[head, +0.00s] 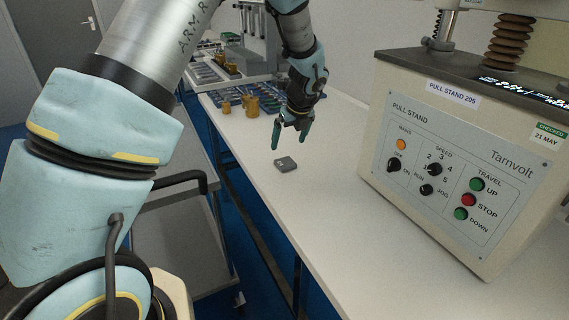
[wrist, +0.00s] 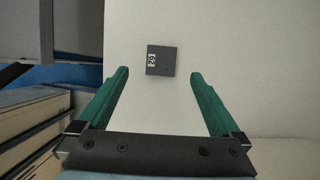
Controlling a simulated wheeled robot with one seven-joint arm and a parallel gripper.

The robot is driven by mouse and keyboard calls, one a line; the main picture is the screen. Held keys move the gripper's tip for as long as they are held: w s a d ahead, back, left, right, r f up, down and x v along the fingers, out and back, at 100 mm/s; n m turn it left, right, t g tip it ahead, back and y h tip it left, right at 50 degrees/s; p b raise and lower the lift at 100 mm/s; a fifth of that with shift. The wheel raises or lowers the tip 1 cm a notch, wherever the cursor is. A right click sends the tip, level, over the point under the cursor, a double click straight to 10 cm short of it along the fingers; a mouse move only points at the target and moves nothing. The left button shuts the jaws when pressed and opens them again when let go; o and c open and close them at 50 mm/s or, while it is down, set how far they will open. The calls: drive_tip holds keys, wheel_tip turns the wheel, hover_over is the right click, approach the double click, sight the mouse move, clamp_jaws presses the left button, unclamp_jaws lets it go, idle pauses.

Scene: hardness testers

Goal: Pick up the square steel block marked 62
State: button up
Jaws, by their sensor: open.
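A small dark grey square block (head: 286,164) lies flat on the white bench top, near its left edge. In the wrist view the block (wrist: 166,60) carries a small white label on its left side. The label's number appears turned sideways and looks like 62. My gripper (head: 290,141) is open, with green fingers pointing down, above and just behind the block. In the wrist view my gripper (wrist: 160,76) has its two fingers apart on either side of the block, with clear space on both sides. Nothing is held.
A large pull stand (head: 455,165) with knobs and buttons stands on the right of the bench (head: 330,215). Brass-coloured weights (head: 252,106) and a blue tray sit farther back. The bench's left edge is close to the block. Bench top around the block is clear.

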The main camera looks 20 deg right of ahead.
sight(285, 161)
drive_tip(key=x, duration=0.3)
drive_tip(key=shift+f, duration=0.15)
drive_tip(key=shift+s+p+x, duration=0.2)
drive_tip(key=shift+p+x, duration=1.05)
drive_tip(key=shift+x, duration=1.5)
drive_tip(key=shift+d+f, duration=0.1)
drive_tip(key=shift+d, duration=0.1)
drive_tip(key=shift+c, duration=0.2)
clamp_jaws()
